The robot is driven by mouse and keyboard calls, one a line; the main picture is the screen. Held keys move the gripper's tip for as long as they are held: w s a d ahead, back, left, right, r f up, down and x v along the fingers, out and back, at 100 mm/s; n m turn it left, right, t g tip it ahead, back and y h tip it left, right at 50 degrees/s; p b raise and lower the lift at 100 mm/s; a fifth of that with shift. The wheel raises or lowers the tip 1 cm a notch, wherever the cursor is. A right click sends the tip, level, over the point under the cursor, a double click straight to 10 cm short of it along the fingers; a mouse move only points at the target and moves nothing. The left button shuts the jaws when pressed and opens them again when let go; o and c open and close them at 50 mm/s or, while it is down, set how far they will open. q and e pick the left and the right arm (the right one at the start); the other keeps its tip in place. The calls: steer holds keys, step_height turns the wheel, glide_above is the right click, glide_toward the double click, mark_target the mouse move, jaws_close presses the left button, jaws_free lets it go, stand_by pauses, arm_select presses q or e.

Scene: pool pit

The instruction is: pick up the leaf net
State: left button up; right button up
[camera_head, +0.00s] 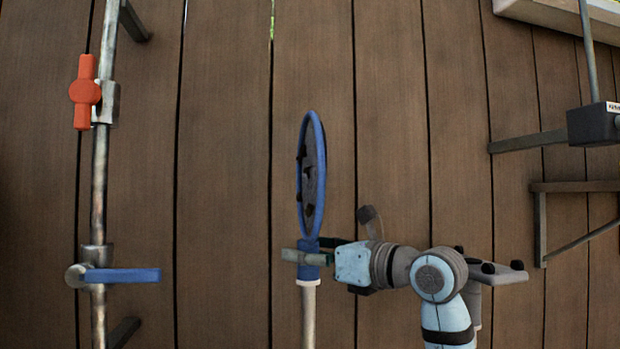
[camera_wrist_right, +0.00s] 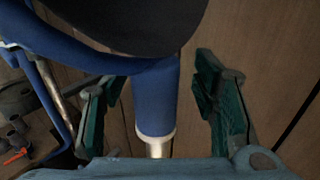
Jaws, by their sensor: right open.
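The leaf net shows in the head view as a narrow blue oval hoop (camera_head: 313,140) with dark spots inside, above a blue socket and a pale pole (camera_head: 308,315). My right gripper (camera_head: 305,257) is at the blue socket, just below the hoop. In the right wrist view, the net's blue socket (camera_wrist_right: 155,105) stands between the two green-padded fingers (camera_wrist_right: 160,105) of my open right gripper. A gap shows on each side of the socket. The dark underside of the net fills the top of that view. My left gripper is not in view.
A metal pipe (camera_head: 100,190) runs up the left side with a red valve handle (camera_head: 85,92) and a blue lever (camera_head: 122,275). A dark box (camera_head: 597,124) and brackets (camera_head: 575,187) are at the right. Brown plank wall lies behind, bare between pipe and net.

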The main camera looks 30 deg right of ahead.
mark_target(309, 143)
steer(key=shift+s+a+r, duration=0.15)
steer(key=shift+s+a, duration=0.05)
steer(key=shift+a, duration=0.05)
steer(key=shift+c, duration=1)
jaws_close()
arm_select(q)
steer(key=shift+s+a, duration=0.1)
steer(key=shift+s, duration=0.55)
arm_select(e)
step_height(309, 143, up, 20)
steer(key=p, duration=0.5)
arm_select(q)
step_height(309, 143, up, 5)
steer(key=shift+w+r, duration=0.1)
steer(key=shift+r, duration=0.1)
arm_select(e)
steer(key=shift+w+d, duration=0.1)
